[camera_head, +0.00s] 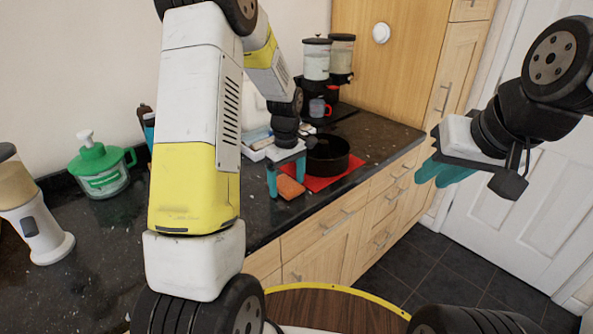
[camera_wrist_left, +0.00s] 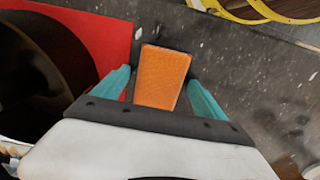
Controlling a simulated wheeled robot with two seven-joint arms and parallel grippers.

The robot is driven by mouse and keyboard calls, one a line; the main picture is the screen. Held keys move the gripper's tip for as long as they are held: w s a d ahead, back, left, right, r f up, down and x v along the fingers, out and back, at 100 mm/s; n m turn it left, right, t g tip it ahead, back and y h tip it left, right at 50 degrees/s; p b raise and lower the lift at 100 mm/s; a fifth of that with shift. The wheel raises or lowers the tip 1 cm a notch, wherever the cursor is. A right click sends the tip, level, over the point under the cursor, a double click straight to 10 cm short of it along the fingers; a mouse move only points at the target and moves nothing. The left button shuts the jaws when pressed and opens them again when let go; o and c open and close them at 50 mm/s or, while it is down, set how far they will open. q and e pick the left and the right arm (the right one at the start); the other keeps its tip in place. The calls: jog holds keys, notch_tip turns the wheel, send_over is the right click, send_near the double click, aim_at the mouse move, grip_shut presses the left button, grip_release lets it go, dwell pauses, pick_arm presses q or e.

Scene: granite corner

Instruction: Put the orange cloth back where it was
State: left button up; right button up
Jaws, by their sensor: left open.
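The orange cloth (camera_head: 290,188) is a small folded block on the dark counter, close to the edge of the red mat (camera_head: 338,179). It also shows in the left wrist view, where the cloth (camera_wrist_left: 163,76) stands between the teal fingers, with the red mat (camera_wrist_left: 108,38) just left of it. My left gripper (camera_head: 286,178) points down over the cloth. In the left wrist view this gripper (camera_wrist_left: 160,88) is open, with a gap on either side of the cloth. My right gripper (camera_head: 443,173) hangs over the floor at the right; its fingers overlap in view, so their opening is unclear.
A black pan (camera_head: 328,156) stands on the red mat, right beside my left gripper. Dispensers (camera_head: 317,58) stand behind it. A green jug (camera_head: 102,169) and a white-based appliance (camera_head: 42,234) are at the left. The counter's front edge runs close to the cloth.

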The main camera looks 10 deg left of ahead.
aim_at(287, 184)
pick_arm(q)
jog(key=s+r+m+t, duration=0.1)
jog(key=s+r, duration=0.1)
jog(key=r, duration=0.7)
jog(key=s+r+m, duration=0.1)
jog(key=s+r, duration=0.2)
jog(key=r, duration=0.6)
jog(key=s+d+r+m+t+h, duration=0.1)
jog(key=s+m, duration=0.3)
jog(key=s, duration=0.5)
jog(key=s+r+m+t+h, duration=0.1)
jog(key=s+r+m+t, duration=0.3)
jog(key=s, duration=0.6)
jog(key=shift+d+m, duration=0.4)
jog(key=shift+m, duration=0.1)
